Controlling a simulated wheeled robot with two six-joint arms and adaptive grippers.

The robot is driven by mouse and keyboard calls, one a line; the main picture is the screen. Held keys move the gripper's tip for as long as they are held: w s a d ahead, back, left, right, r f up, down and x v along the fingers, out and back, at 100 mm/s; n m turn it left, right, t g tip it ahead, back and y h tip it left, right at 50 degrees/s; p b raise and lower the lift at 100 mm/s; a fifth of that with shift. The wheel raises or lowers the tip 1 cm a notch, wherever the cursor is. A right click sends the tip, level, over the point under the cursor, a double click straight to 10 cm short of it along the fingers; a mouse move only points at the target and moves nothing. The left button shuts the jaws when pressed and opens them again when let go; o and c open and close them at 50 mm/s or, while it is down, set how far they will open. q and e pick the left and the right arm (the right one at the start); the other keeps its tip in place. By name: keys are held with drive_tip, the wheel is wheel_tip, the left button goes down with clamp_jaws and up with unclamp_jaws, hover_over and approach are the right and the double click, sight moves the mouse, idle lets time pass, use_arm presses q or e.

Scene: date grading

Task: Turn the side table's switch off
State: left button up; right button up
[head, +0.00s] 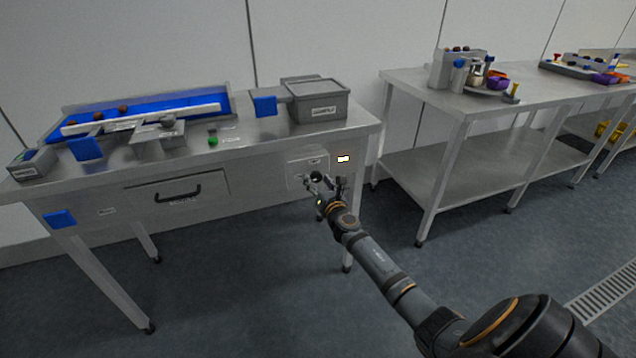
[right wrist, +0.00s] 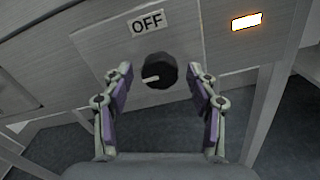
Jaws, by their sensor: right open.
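The switch is a round black knob (right wrist: 155,73) with a white pointer mark, on a light panel (right wrist: 188,30) at the front right of the side table (head: 240,144). The pointer aims left and slightly down in the right wrist view. An "OFF" label (right wrist: 149,21) sits above the knob. A lamp (right wrist: 246,21) to its right glows white-orange; it also shows in the head view (head: 343,159). My right gripper (right wrist: 160,86) is open, with its fingers on either side of the knob. I cannot tell whether they touch it. My left gripper is not in view.
The table has a closed drawer (head: 180,190) with a black handle, left of the panel. On top are a blue sorting belt (head: 150,110), a green button (head: 213,141) and a grey lidded box (head: 318,104). A second bench (head: 420,93) stands to the right.

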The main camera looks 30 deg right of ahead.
drive_tip(key=c, duration=1.1)
drive_tip(key=shift+c, duration=0.2)
